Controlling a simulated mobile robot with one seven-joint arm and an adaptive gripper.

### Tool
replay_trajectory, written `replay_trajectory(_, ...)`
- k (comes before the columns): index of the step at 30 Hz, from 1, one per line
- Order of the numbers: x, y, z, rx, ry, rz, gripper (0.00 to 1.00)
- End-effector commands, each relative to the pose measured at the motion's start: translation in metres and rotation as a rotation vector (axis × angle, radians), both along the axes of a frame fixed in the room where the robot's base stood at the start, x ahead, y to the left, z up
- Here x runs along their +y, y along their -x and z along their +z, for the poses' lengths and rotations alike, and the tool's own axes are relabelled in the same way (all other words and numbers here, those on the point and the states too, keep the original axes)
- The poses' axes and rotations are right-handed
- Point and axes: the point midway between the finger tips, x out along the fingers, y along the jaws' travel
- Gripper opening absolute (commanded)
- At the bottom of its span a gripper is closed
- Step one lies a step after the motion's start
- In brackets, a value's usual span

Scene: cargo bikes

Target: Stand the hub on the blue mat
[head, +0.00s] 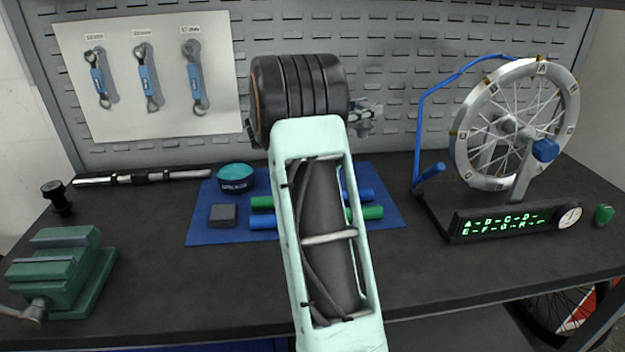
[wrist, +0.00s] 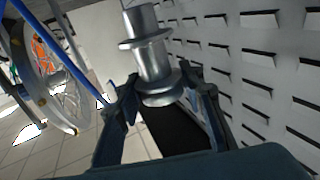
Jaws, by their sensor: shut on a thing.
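The hub is a silver, flanged metal spool. In the wrist view the hub (wrist: 152,55) sits between the fingers of my gripper (wrist: 160,88), which is shut on it. In the head view my gripper (head: 362,118) is partly hidden behind my wrist, and the hub shows only as a small silvery shape there. It is held in the air in front of the pegboard, above the back of the bench. The blue mat (head: 203,228) lies flat on the bench below, its middle hidden by my arm.
On the mat are a teal tin (head: 236,178), a grey block (head: 223,215), and several blue and green grips (head: 371,212). A wheel stand (head: 520,190) with a display is at right. A green vise (head: 65,270) and a metal bar (head: 150,176) are at left.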

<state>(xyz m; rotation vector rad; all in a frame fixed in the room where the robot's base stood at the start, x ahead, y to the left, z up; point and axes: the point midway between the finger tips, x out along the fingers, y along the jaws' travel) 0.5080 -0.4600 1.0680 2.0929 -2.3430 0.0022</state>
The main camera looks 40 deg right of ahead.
Motion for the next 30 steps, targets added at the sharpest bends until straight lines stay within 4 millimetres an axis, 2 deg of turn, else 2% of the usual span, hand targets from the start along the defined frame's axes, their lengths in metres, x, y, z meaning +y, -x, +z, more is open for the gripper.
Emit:
replay_trajectory(6, 0.000, 0.000, -0.037, 0.003, -0.001, 0.000, 0.00)
replay_trajectory(13, 0.000, 0.000, -0.061, 0.003, 0.001, 0.000, 0.00)
replay_trajectory(18, 0.000, 0.000, -0.090, 0.003, -0.001, 0.000, 0.00)
replay_trajectory(21, 0.000, 0.000, -0.096, 0.000, 0.000, 0.001, 0.00)
replay_trajectory(30, 0.000, 0.000, -0.097, 0.000, 0.001, 0.001, 0.00)
